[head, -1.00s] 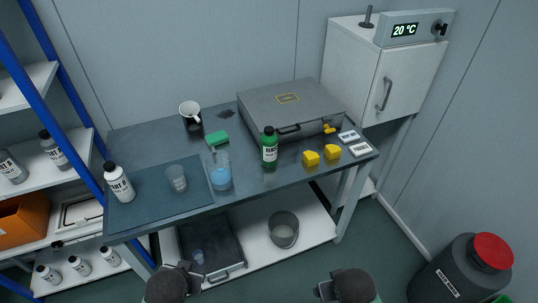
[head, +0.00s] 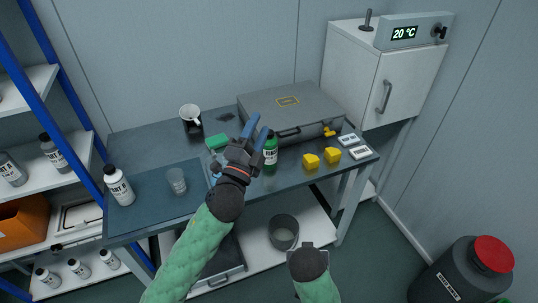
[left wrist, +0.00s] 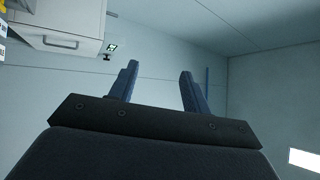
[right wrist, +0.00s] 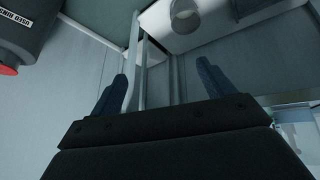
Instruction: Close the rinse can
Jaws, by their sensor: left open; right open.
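The rinse can is a dark grey drum (head: 452,275) with a white label, standing on the floor at the lower right of the head view. A red lid (head: 493,252) sits at its top; I cannot tell whether it is fastened. Part of the can (right wrist: 35,22) and the red lid's edge (right wrist: 6,69) show at the upper left of the right wrist view. My left gripper (head: 262,121) is open and empty above the bench, far from the can. My right gripper (right wrist: 162,68) is open and empty; in the head view its arm is low at the bottom middle, left of the can.
The bench (head: 140,145) holds a grey case (head: 290,105), a green bottle (head: 270,152), yellow blocks, a mug (head: 191,116) and a beaker (head: 177,181). A bucket (head: 283,232) is on the lower shelf. A white cabinet (head: 360,80) stands behind. Floor is free between bench and drum.

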